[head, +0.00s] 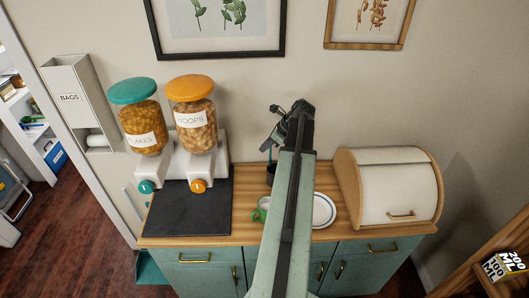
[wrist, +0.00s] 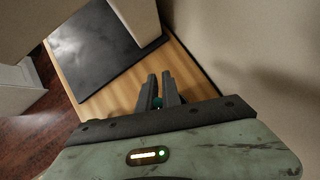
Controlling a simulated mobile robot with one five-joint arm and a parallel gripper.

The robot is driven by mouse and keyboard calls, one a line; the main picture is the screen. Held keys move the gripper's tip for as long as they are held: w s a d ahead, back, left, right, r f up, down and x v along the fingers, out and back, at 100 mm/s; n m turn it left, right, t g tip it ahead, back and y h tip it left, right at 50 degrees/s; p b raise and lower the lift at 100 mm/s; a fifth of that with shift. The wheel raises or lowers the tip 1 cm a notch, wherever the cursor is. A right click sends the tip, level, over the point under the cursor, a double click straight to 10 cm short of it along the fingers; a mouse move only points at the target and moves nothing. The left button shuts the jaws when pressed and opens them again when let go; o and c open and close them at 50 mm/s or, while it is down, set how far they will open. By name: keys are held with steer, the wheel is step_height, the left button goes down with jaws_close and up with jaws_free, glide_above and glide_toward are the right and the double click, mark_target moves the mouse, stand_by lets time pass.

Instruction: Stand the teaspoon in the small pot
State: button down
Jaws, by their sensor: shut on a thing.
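My gripper (head: 270,138) is above the back of the wooden counter, near the wall. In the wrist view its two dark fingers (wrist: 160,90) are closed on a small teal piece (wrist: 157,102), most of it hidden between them. In the head view a thin teal handle, likely the teaspoon (head: 269,154), hangs below the fingers. A small dark pot (head: 270,179) stands on the counter right under it, partly hidden by my arm. I cannot tell whether the spoon's lower end is inside the pot or above it.
A white plate (head: 324,210) and a green leafy thing (head: 260,213) lie on the counter. A cereal dispenser (head: 184,163) on a dark mat (head: 190,214) stands left, a bread bin (head: 388,190) right. The wall is close behind.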

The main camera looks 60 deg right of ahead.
steer(key=shift+w+a+f+b, duration=0.1)
steer(key=shift+f+b, duration=0.55)
steer(key=shift+f, duration=0.6)
steer(key=c, duration=1.5)
jaws_free()
steer(key=shift+c, duration=0.2)
